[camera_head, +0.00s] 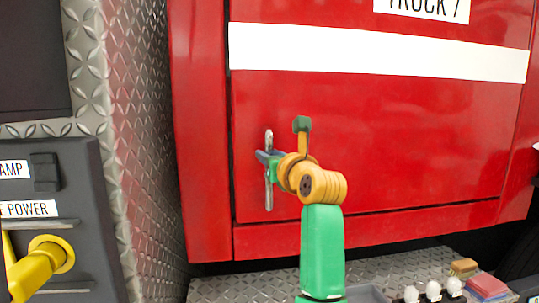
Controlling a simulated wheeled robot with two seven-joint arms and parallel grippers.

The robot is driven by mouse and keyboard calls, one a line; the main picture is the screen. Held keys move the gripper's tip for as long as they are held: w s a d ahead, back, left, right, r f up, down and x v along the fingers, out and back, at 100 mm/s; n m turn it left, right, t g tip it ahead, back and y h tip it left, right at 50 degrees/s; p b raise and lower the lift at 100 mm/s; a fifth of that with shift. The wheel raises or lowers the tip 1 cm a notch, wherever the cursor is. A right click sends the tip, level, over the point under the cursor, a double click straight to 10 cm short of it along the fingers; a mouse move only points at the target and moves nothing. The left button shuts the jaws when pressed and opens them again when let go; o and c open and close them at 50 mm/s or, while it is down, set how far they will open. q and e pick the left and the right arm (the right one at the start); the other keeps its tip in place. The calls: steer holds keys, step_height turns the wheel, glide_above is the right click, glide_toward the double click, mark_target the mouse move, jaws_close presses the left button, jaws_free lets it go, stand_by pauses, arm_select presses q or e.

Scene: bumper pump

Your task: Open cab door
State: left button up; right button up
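The red cab door (390,140) fills the middle and right of the head view and looks closed. A silver vertical handle (268,198) is on the door's left side. One finger overlaps the middle of the handle in the picture; the other is up and to the right, over bare red panel. I cannot tell whether the finger touches the handle.
Left of the door is a diamond-plate metal panel (140,130). A dark control panel (85,190) with labels and a yellow knob (48,257) is at the lower left. Below the door is a metal step, with small white, red and tan items at the lower right.

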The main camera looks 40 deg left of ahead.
arm_select(q)
jaws_close()
stand_by(1.1)
